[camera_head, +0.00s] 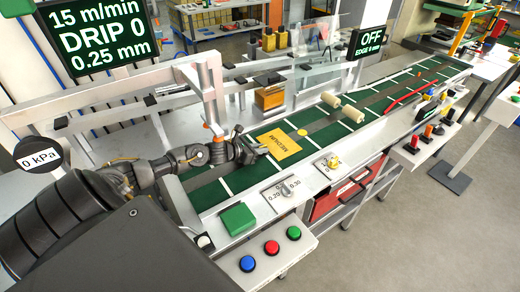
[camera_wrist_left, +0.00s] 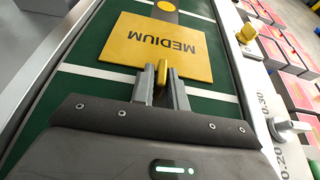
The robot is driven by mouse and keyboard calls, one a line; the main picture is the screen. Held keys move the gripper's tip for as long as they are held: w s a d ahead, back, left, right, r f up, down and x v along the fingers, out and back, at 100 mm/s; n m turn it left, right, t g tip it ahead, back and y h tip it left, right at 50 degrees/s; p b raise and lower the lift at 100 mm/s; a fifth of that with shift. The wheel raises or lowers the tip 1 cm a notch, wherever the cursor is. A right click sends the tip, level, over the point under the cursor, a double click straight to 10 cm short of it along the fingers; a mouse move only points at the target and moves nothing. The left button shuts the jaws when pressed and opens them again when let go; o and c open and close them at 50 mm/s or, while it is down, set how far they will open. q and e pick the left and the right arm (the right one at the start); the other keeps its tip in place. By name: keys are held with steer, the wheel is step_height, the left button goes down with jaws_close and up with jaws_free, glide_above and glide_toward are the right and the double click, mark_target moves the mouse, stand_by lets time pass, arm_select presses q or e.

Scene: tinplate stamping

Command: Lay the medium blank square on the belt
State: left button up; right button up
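The medium blank (camera_head: 277,143) is a yellow square with MEDIUM printed on it. It appears to lie flat on the green belt (camera_head: 213,195), slightly turned, between two white cross lines. In the left wrist view the blank (camera_wrist_left: 158,47) fills the upper middle. My left gripper (camera_head: 254,148) is at the blank's near left edge. In the left wrist view its fingers (camera_wrist_left: 162,88) close around a small upright yellow tab (camera_wrist_left: 162,72) at that edge. I cannot tell whether the belt bears the blank's full weight. My right gripper is not in view.
A yellow disc (camera_head: 302,132) lies just beyond the blank. A thickness dial (camera_head: 286,190) and a green block (camera_head: 238,218) are on the front rail. The DRIP display (camera_head: 100,38) stands behind.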

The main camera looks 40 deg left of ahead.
arm_select(q)
steer(key=o, duration=0.3)
steer(key=shift+r, duration=0.15)
steer(key=shift+r, duration=0.1)
steer(key=b+v, duration=0.1)
steer(key=v, duration=0.5)
steer(key=shift+s+a+b, duration=0.1)
steer(key=shift+s+b, duration=0.2)
steer(key=shift+s+r, duration=0.25)
steer(key=shift+s, duration=0.05)
steer(key=shift+a, duration=0.1)
